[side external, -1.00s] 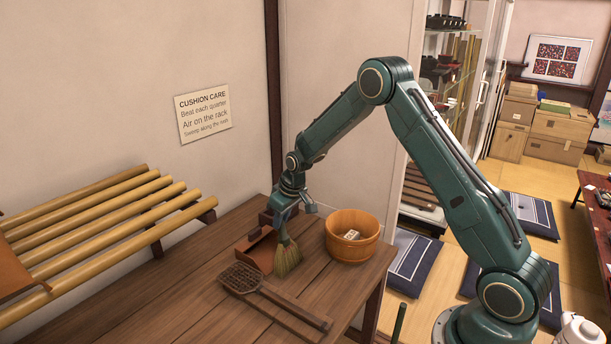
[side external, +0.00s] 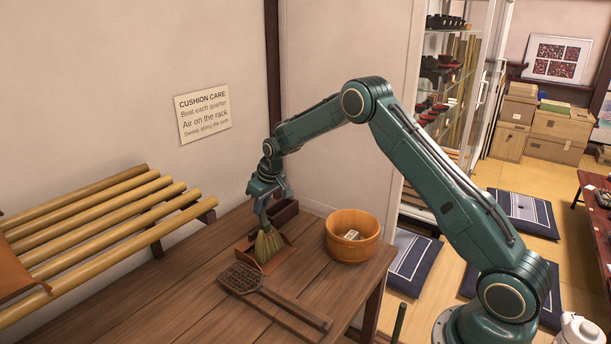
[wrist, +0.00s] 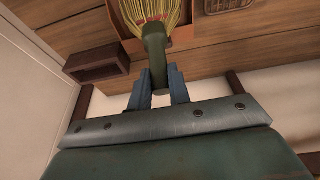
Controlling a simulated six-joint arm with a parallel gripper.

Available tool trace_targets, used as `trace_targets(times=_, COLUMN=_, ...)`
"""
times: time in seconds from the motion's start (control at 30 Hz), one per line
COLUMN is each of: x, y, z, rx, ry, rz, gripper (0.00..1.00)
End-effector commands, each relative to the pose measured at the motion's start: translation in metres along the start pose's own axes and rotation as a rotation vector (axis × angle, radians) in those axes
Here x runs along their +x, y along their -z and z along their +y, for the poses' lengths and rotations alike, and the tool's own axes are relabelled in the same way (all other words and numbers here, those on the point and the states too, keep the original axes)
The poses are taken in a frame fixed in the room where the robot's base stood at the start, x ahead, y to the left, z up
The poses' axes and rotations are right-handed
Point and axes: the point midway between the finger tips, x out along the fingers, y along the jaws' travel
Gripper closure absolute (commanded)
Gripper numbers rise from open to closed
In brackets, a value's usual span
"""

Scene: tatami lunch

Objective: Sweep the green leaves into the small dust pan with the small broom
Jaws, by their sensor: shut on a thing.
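The small broom has pale straw bristles (side external: 268,246) and a dark green handle (wrist: 154,47). My gripper (side external: 263,208) is shut on the handle; in the wrist view its two fingers (wrist: 158,85) sit either side of it. The broom is nearly upright, bristles down. The small reddish-brown dust pan (side external: 284,259) lies on the table, and the bristles are over or in it; I cannot tell whether they touch its floor. I can make out no green leaves in either current view; the broom hides part of the pan.
A dark wooden box (side external: 286,211) stands behind the pan, close to my gripper. A round wooden tub (side external: 352,236) with a pale block inside stands to the right. A woven-headed beater (side external: 242,278) lies in front. A bamboo rack (side external: 110,215) stands left. The table's front left is clear.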

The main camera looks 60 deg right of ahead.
Motion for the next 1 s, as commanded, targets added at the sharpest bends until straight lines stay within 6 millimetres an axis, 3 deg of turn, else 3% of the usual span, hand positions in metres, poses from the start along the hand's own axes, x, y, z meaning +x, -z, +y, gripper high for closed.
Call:
trace_targets(times=0.13, x=-0.014, y=0.005, z=0.0, rx=0.0, ry=0.0, rz=0.003, gripper=1.0)
trace_targets(times=0.6, x=-0.051, y=-0.009, z=0.0, rx=0.0, ry=0.0, rz=0.001, gripper=1.0)
trace_targets(times=1.0, x=-0.06, y=-0.012, z=0.0, rx=0.0, ry=0.0, rz=0.0, gripper=1.0)
